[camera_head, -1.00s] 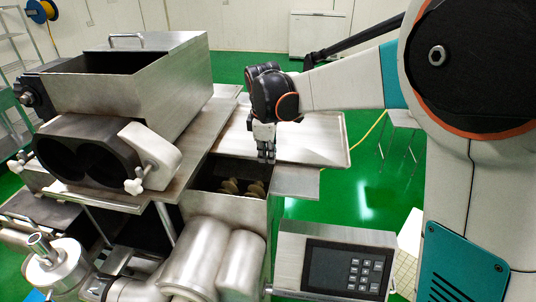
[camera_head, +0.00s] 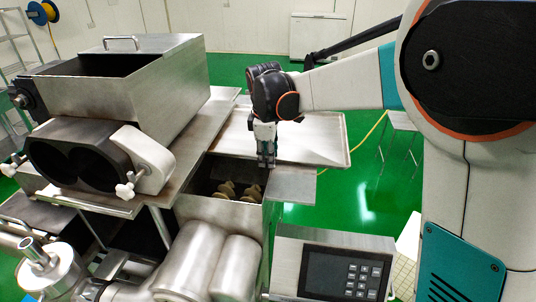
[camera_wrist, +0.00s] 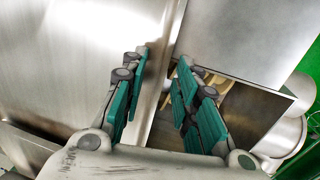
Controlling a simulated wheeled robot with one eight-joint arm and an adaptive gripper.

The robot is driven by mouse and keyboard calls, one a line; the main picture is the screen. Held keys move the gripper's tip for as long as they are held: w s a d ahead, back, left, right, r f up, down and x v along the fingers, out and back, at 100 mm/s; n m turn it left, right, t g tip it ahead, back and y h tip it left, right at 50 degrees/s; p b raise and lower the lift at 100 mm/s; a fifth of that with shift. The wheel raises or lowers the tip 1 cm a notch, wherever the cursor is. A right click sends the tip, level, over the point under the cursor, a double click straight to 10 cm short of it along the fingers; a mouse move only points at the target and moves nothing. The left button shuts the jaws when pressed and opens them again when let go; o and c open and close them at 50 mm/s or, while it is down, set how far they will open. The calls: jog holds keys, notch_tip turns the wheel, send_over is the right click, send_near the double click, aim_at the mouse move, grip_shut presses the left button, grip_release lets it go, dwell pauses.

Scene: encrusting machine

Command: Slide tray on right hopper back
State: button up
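The wide, shallow metal tray (camera_head: 325,135) lies flat behind and to the right of the right hopper (camera_head: 222,210), whose open top shows tan pieces inside. In the wrist view a broad metal sheet, apparently the tray (camera_wrist: 75,60), fills the left side, and the hopper opening (camera_wrist: 245,108) is at right. My gripper (camera_head: 266,163) points down at the tray's near edge, beside the hopper's back right corner. In the wrist view my gripper (camera_wrist: 162,62) has its two teal-padded fingers apart, with a raised metal edge between them. I cannot tell whether either finger touches it.
A large lidded metal hopper (camera_head: 130,85) stands at left. A flat metal plate (camera_head: 291,184) juts out right of the right hopper. A control panel (camera_head: 335,270) stands in front. A stool (camera_head: 400,125) is behind at right, with open green floor around it.

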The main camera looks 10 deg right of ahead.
notch_tip(320, 180, up, 12)
jog(key=s, duration=0.2)
jog(key=shift+a, duration=0.35)
jog(key=shift+f, duration=0.15)
